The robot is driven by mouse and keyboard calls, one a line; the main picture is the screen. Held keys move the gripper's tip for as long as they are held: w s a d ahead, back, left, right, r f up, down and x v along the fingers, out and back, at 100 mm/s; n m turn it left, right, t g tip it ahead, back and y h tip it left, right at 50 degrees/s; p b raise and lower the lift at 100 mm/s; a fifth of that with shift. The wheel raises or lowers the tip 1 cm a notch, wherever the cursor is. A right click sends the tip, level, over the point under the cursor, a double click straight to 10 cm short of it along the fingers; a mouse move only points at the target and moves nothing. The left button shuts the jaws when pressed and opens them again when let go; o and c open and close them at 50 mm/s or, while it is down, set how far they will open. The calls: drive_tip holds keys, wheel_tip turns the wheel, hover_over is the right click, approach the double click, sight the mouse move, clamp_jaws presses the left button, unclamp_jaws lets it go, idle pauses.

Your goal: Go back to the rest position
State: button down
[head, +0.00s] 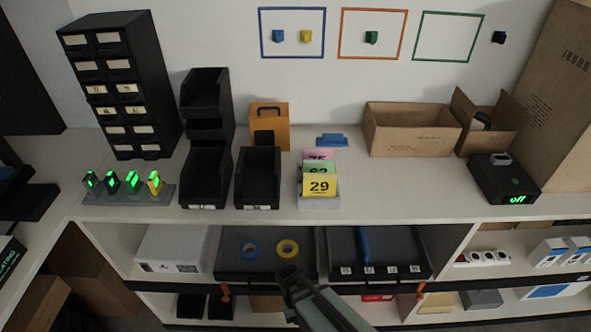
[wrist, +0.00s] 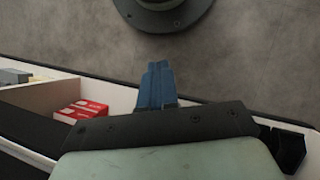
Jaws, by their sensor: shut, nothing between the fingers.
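My gripper shows in the wrist view with its two blue fingers (wrist: 158,68) side by side and pressed together, with nothing between them. In the head view my arm comes up from the bottom edge, its dark end in front of the open drawers, below the worktop. The fingertips cannot be made out there. The wrist view looks down on grey floor, with the fingers over it and clear of the shelf at left.
The left drawer (head: 230,268) holds blue tape (head: 250,249) and yellow tape (head: 287,248). The right drawer (head: 415,248) holds a long blue item (head: 362,245). Black bins (head: 258,180), numbered cards (head: 320,185) and a cardboard box (head: 410,135) stand on the worktop (head: 400,190).

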drive_tip(key=s+d+f+m+g+y, duration=0.1)
drive_tip(key=s+d+f+m, duration=0.1)
drive_tip(key=s+d, duration=0.3)
drive_tip(key=s+d+f+m+y, duration=0.1)
drive_tip(key=s+d+f, duration=0.3)
drive_tip(key=d, duration=0.5)
drive_tip(key=shift+s+d+f+m+g+y, duration=0.2)
drive_tip(key=shift+s+f+m+g+y, duration=0.2)
drive_tip(key=shift+s, duration=0.65)
